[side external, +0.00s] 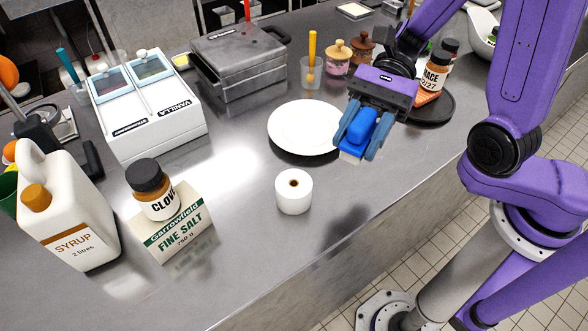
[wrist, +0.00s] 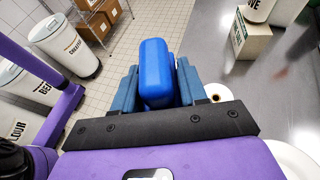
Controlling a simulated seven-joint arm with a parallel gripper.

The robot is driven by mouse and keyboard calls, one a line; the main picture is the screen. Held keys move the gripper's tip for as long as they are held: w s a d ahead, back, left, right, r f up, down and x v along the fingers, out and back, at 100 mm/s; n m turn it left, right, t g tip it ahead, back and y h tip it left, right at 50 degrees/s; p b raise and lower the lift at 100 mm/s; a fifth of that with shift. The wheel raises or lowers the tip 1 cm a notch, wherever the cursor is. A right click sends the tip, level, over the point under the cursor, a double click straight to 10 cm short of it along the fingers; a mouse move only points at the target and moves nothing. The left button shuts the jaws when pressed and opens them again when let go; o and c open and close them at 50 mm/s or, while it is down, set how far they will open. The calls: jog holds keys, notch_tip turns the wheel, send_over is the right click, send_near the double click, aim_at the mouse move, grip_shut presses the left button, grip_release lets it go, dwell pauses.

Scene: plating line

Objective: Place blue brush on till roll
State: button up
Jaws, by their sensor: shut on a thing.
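The blue brush (side external: 362,127) is held between the fingers of my gripper (side external: 360,136), above the counter's front edge. In the wrist view the brush's blue body (wrist: 156,73) fills the space between the fingers of my gripper (wrist: 158,85). A pale part shows at the brush's lower end in the side view. The white till roll (side external: 294,194) stands upright on the counter, to the left of and below the gripper in the side view. The till roll (wrist: 218,92) is partly hidden behind a finger in the wrist view.
A white plate (side external: 300,127) lies behind the till roll. A fine salt box (side external: 172,228) with a clove jar (side external: 153,189) and a syrup jug (side external: 68,215) stand at left. A dark round tray (side external: 437,108) with jars is at right. Counter around the roll is clear.

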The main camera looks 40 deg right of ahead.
aim_at(294, 183)
jog(key=w+a+f, duration=0.5)
jog(key=w+f, duration=0.1)
jog(key=shift+w+a+f, duration=0.15)
jog(key=shift+a+f, duration=0.2)
jog(key=shift+a, duration=0.05)
jog(key=shift+w+a+f, duration=0.3)
jog(key=shift+w+f, duration=0.1)
jog(key=shift+f, duration=0.15)
jog(key=shift+w+a+f, duration=0.1)
jog(key=shift+a+f, duration=0.05)
jog(key=shift+f, duration=1.55)
jog(key=shift+f, duration=0.1)
jog(key=o, duration=1.1)
jog(key=v, duration=1.2)
